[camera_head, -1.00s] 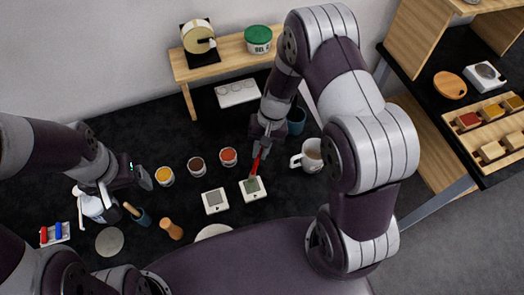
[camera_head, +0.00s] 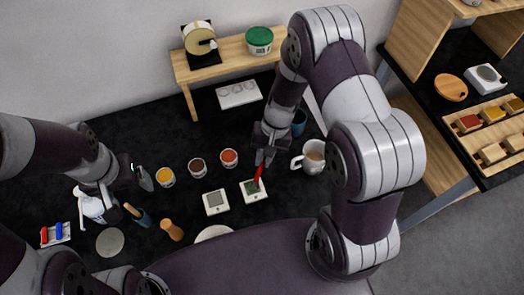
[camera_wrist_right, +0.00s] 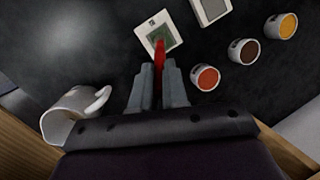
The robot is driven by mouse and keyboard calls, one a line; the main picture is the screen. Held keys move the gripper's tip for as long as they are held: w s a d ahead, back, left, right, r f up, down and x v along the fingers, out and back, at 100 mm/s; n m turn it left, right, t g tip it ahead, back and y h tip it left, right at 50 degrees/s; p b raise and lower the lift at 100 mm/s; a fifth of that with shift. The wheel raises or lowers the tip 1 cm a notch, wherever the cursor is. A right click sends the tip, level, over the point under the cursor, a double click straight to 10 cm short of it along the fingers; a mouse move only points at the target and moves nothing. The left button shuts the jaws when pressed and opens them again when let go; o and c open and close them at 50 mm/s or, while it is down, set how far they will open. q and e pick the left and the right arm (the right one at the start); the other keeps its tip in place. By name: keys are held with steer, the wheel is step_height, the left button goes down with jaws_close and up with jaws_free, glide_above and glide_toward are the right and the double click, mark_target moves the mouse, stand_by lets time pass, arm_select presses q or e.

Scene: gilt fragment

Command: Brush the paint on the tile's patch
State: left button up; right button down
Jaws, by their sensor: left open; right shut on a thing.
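My right gripper (camera_head: 265,160) is shut on a red brush (camera_head: 259,174), which also shows between the fingers in the right wrist view (camera_wrist_right: 159,60). The brush tip is over the dark green patch of a white tile (camera_head: 261,196); whether it touches cannot be told. The same tile shows in the right wrist view (camera_wrist_right: 148,26). A second white tile (camera_head: 216,209) with a grey patch lies to its left. Paint cups stand behind: orange-red (camera_head: 229,158), dark brown (camera_head: 197,168) and yellow (camera_head: 166,177).
A white mug (camera_head: 312,158) stands right of my right gripper, with a teal cup (camera_head: 299,122) behind it. A wooden-handled tool in a cup (camera_head: 139,214), a wooden peg (camera_head: 172,230) and a grey disc (camera_head: 110,242) are at the left. A wooden bench (camera_head: 222,66) stands at the back.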

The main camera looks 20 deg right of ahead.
steer(key=shift+s, duration=0.35)
steer(key=shift+r, duration=0.15)
steer(key=shift+w+r+p, duration=0.1)
steer(key=shift+r+p, duration=0.2)
steer(key=shift+p, duration=0.05)
step_height(320, 180, up, 5)
steer(key=p, duration=0.4)
steer(key=shift+r, duration=0.2)
step_height(320, 180, up, 3)
steer(key=p, duration=0.3)
